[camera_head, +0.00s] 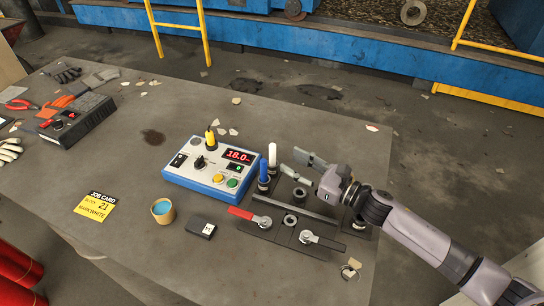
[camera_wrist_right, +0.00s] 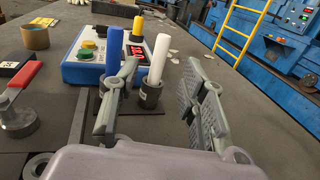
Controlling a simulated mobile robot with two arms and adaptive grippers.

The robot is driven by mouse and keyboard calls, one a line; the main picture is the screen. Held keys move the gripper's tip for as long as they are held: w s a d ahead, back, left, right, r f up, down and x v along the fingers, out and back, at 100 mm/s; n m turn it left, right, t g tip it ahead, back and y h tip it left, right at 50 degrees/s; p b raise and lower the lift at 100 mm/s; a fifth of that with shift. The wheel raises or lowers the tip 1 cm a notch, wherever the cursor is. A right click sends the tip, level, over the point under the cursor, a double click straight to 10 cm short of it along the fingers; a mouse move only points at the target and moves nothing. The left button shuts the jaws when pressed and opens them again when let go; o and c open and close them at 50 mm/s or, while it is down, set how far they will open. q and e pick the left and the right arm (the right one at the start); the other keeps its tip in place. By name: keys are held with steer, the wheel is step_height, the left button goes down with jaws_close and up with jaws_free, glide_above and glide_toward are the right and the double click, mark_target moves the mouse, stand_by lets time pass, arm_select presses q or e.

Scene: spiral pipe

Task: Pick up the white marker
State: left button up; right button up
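The white marker (camera_head: 272,155) stands upright in a small dark holder (camera_wrist_right: 150,94) behind the blue marker (camera_head: 264,172). In the right wrist view the white marker (camera_wrist_right: 158,58) shows between my right gripper's two fingers, a little beyond them. My right gripper (camera_head: 290,160) is open and empty, just right of the marker in the head view, and does not appear to touch it. The blue marker (camera_wrist_right: 114,50) stands behind the left finger in the wrist view. A yellow marker (camera_head: 211,138) stands upright at the back of the control box. My left gripper is not in view.
The blue and white control box (camera_head: 203,182) reads 18.0 and sits left of the markers. A dark plate with a red-handled clamp (camera_head: 245,214) lies in front. A job card (camera_head: 96,206) says "MARK WHITE". A cup (camera_head: 163,211) and black box (camera_head: 201,227) stand nearby.

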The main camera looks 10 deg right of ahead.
mark_target(275, 155)
steer(key=shift+w+a+f+p, duration=0.25)
steer(key=shift+w+a+p, duration=0.1)
steer(key=shift+w+a, duration=0.25)
steer(key=shift+w+a+f, duration=0.15)
steer(key=shift+w+a, duration=0.15)
steer(key=shift+w, duration=0.2)
steer(key=p+x, duration=0.1)
steer(key=x, duration=0.3)
steer(key=shift+w+a+p, duration=0.1)
steer(key=shift+p, duration=0.2)
steer(key=shift+w+a, duration=0.2)
steer(key=shift+w, duration=0.05)
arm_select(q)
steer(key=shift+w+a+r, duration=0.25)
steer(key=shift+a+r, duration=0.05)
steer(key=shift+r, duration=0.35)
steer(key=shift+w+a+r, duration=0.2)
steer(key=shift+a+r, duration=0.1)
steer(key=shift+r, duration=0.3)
arm_select(e)
steer(key=shift+c, duration=0.3)
steer(key=shift+c, duration=0.7)
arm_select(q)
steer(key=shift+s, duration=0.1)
arm_select(e)
jaws_close()
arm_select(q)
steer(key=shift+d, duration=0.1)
